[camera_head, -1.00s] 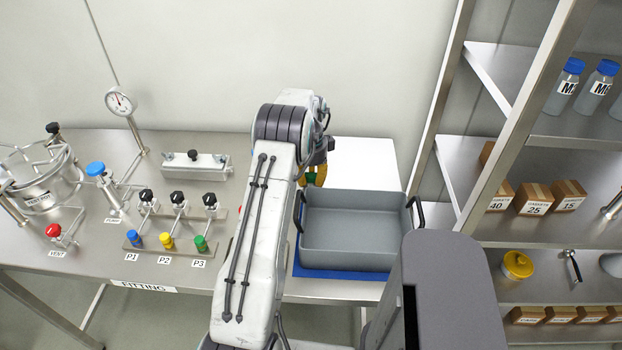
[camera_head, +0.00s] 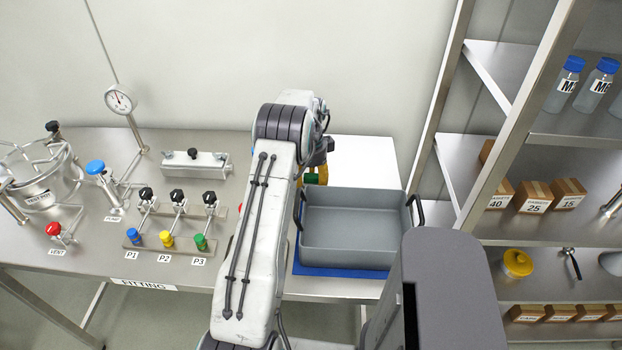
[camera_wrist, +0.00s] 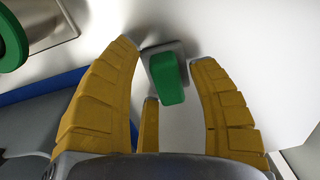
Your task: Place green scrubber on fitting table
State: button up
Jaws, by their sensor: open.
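The green scrubber (camera_wrist: 170,80), a green block with a grey part, lies on or just above a white surface in the wrist view. My gripper (camera_wrist: 163,55) is open, its yellow fingers on either side of the scrubber with gaps showing. In the head view my gripper (camera_head: 316,174) is mostly hidden behind my arm, over the white panel (camera_head: 368,158) at the right of the steel fitting table (camera_head: 90,252).
A grey bin (camera_head: 345,259) with dark handles sits on a blue mat (camera_head: 340,273) just in front. Left are a valve rack (camera_head: 180,243), a metal box (camera_head: 195,165), a gauge (camera_head: 119,99) and a vessel (camera_head: 45,185). A steel shelf (camera_head: 560,232) stands right.

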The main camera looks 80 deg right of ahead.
aim_at(311, 178)
jog(key=shift+r, duration=0.15)
notch_tip(311, 178, up, 12)
jog(key=shift+a+b, duration=0.2)
jog(key=shift+b, duration=0.2)
